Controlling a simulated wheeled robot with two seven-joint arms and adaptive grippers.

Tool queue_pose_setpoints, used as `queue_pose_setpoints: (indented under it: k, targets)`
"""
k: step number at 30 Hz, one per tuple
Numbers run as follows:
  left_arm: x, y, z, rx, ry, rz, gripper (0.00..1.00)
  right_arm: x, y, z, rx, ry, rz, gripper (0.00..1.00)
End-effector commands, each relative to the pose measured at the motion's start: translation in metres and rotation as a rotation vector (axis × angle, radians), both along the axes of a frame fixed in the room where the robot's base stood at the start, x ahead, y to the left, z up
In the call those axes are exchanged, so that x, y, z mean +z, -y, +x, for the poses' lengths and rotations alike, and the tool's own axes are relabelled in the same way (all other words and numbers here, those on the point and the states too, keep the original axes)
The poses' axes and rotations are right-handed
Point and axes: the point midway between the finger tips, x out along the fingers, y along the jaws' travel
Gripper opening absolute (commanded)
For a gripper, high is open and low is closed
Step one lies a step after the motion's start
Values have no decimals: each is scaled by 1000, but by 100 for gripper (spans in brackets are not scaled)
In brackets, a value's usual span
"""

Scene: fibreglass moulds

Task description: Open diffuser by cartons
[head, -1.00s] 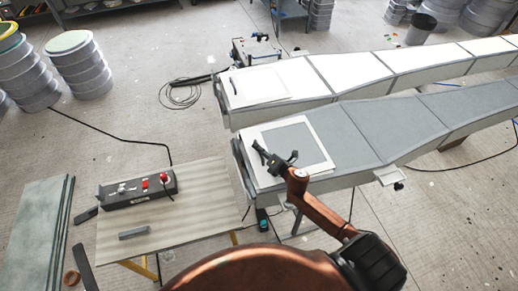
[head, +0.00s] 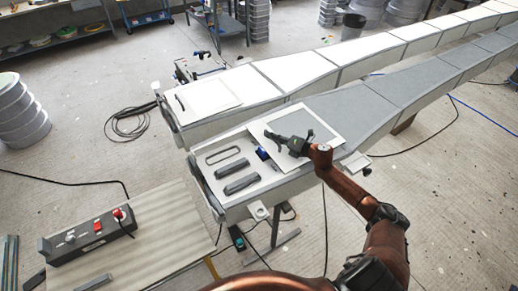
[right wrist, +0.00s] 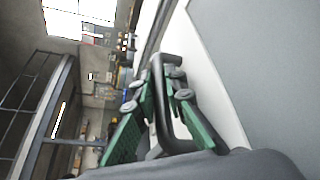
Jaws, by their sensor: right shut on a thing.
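The near diffuser is a flat panel (head: 326,131) with a white border and grey middle, on top of the near long grey unit. It is slid along the unit, and the bay (head: 207,186) at the unit's near end lies uncovered. My right gripper (head: 291,143) is at the panel's left part. In the right wrist view, its green-padded fingers (right wrist: 166,88) are shut on the dark bar handle (right wrist: 163,118), beside the panel's pale surface (right wrist: 215,75). The head view hides most of the handle behind the gripper. My left gripper is not in view.
The bay holds dark grey bars (head: 241,184), a slot-shaped loop (head: 223,155) and a small blue part (head: 262,154). The far white unit has a similar panel (head: 213,97), lying flat. A bench (head: 150,238) with a control box (head: 88,236) stands at left. I make out no cartons.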

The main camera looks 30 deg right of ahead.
Motion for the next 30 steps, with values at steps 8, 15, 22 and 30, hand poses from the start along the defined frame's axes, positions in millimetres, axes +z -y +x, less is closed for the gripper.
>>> queue_pose_setpoints:
  k: [8,15,22,30]
  targets:
    - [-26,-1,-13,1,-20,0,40,-3,46,-1,-7,-1,-3,0]
    - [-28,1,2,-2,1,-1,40,0,55,-1,-7,-1,0,0]
    - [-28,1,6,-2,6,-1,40,0,55,-1,-7,0,1,0]
    - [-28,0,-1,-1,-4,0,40,0,54,-1,-6,0,0,19]
